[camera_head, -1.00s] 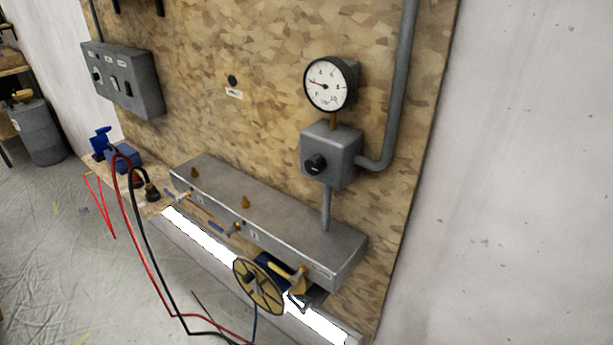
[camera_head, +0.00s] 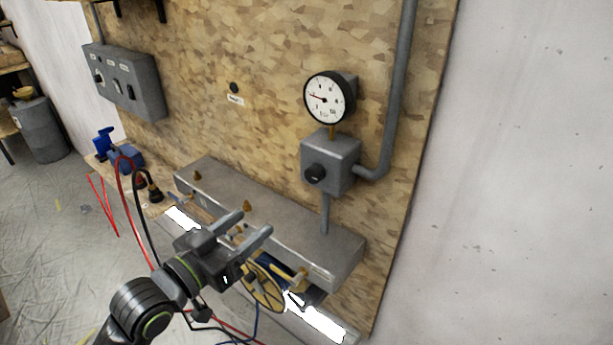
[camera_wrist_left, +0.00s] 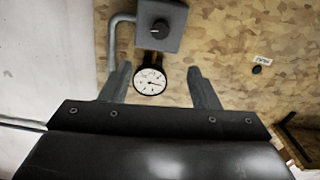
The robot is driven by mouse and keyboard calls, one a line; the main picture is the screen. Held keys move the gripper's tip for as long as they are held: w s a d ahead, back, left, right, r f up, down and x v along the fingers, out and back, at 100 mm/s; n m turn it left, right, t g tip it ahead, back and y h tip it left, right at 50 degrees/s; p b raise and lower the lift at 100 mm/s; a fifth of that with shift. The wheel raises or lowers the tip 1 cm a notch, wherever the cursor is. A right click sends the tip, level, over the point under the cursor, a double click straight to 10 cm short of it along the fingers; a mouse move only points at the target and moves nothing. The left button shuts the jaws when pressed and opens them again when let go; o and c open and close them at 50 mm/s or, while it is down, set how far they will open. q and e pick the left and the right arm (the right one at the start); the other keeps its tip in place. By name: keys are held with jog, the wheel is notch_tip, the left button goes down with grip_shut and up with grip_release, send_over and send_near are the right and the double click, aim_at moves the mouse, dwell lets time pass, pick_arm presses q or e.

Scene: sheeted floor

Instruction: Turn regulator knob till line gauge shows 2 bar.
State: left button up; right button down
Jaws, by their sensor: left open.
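The round white line gauge (camera_head: 329,97) is on the chipboard panel, with a red needle pointing left; I cannot read its figures surely. Below it, the black regulator knob (camera_head: 315,174) sits on the front of a grey box (camera_head: 345,160). My left gripper (camera_head: 252,226) is open and empty, in front of the grey manifold, below and left of the knob and apart from it. In the left wrist view the gauge (camera_wrist_left: 150,80) appears between the open fingers (camera_wrist_left: 160,80), and the knob (camera_wrist_left: 159,29) beyond them, upside down. My right gripper is not in view.
The grey manifold (camera_head: 300,235) with brass fittings juts out below the knob. A yellow handwheel (camera_head: 264,288) and red and black hoses hang before it. A grey pipe (camera_head: 393,110) runs up right of the box. A switch box (camera_head: 125,82) is at the left.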

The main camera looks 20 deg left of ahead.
pick_arm(q)
jog(key=b, duration=0.7)
send_near(311, 176)
jog(key=p+x, duration=0.2)
jog(key=x, duration=0.6)
jog(key=shift+w+d, duration=0.1)
jog(key=shift+w, duration=0.25)
jog(key=shift+c, duration=0.2)
jog(key=c, duration=0.9)
jog(key=shift+m, duration=0.9)
jog(key=o, duration=0.9)
jog(key=shift+o, duration=0.2)
jog(key=shift+s, duration=0.1)
